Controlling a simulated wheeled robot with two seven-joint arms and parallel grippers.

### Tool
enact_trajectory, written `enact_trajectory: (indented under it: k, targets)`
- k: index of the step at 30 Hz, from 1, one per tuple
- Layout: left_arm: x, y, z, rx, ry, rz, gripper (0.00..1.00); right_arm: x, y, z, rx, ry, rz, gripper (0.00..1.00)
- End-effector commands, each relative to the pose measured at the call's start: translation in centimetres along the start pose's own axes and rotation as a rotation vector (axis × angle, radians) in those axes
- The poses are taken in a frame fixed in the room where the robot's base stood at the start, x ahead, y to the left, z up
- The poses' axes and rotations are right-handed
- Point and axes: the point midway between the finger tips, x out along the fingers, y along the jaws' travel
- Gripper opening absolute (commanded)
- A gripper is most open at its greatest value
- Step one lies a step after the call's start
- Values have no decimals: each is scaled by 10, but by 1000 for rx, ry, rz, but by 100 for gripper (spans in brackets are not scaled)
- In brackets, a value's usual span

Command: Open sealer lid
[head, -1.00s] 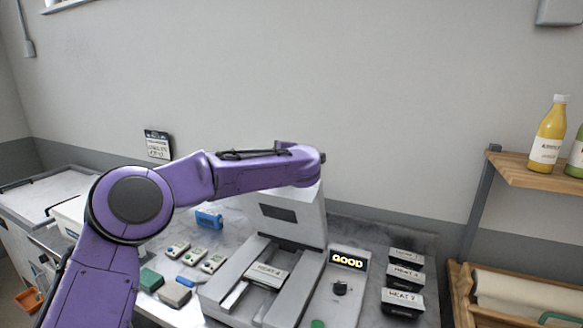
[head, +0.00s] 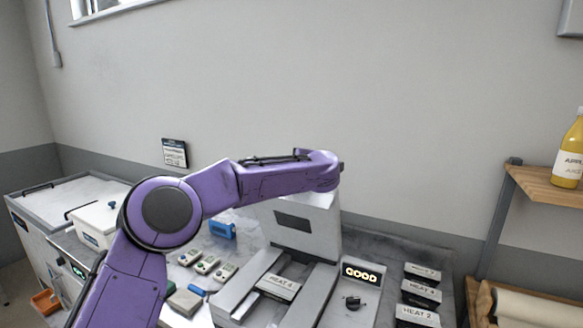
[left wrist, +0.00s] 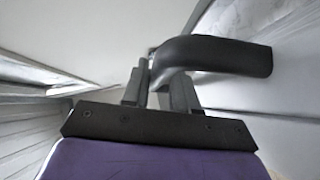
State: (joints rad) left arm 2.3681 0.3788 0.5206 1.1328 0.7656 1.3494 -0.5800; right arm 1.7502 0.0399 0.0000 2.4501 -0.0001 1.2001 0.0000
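The sealer (head: 262,300) is the pale grey machine on the bench. Its lid (head: 305,226) stands raised at the back of the bed, tilted up, with a dark window in it. A block marked HEAT 4 (head: 279,286) lies on the bed. My left arm reaches across above the lid, and its gripper is hidden in the head view. In the left wrist view, my left gripper (left wrist: 160,85) has its fingers on both sides of a black curved handle (left wrist: 225,56) and looks closed on it. My right gripper is in neither view.
A GOOD display (head: 362,274) stands right of the bed. Blocks marked HEAT 2 (head: 418,316) and others sit farther right. Several small blocks (head: 206,264) and a blue item (head: 222,229) lie left. A wooden shelf (head: 548,186) with a yellow bottle (head: 570,155) is at right.

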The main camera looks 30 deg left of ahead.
Motion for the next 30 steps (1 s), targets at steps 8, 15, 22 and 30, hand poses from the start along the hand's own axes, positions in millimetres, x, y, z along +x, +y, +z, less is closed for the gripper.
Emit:
enact_trajectory:
  k: [8, 15, 22, 30]
  targets:
    - [-63, -5, 2, 0, -3, 5, 27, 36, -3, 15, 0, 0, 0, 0]
    - [-96, -3, 1, 1, 0, 1, 27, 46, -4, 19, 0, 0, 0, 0]
    - [-99, -1, 0, 0, 1, 0, 27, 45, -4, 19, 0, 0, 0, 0]
    - [-99, -1, 0, 1, 1, 0, 27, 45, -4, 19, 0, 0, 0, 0]
